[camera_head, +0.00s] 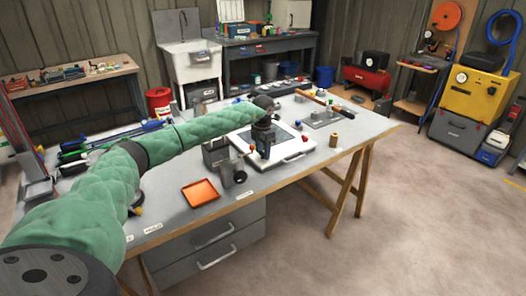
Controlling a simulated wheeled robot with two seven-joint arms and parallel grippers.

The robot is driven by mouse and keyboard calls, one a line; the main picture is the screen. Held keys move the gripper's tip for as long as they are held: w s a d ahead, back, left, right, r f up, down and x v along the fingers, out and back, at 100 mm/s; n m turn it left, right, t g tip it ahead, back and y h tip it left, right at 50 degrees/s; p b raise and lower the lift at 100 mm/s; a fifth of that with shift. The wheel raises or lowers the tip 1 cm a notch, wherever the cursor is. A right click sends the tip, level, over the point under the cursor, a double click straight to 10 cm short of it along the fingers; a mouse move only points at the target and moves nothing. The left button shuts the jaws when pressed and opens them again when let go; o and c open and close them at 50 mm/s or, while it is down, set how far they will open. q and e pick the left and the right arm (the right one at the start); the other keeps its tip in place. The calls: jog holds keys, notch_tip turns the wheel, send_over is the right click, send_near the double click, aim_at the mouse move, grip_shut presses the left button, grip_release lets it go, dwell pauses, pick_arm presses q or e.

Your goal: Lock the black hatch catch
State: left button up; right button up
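A white-framed hatch (297,156) with a dark panel lies flat on the grey workbench. Small red parts show at its left side (252,148) and right side (305,139). My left arm, in a green sleeve, reaches in from the lower left. My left gripper (263,152) points down over the hatch's near left part. It is small and dark here, so I cannot tell whether its fingers are open or shut, or whether they touch anything. I cannot make out the black catch; the gripper may hide it. My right gripper is out of view.
On the workbench (170,222), an orange tray (200,193) and a grey metal fixture (232,174) stand left of the hatch. A hammer (312,97), a grey plate with fittings (322,117) and a tan spool (333,140) lie beyond and right. The right bench end is clear.

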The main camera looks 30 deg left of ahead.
pick_arm(q)
jog(key=shift+o, duration=1.1)
notch_tip(320, 180, up, 7)
jog(key=shift+r+b, duration=0.2)
jog(key=shift+b, duration=0.75)
jog(key=shift+r, duration=0.15)
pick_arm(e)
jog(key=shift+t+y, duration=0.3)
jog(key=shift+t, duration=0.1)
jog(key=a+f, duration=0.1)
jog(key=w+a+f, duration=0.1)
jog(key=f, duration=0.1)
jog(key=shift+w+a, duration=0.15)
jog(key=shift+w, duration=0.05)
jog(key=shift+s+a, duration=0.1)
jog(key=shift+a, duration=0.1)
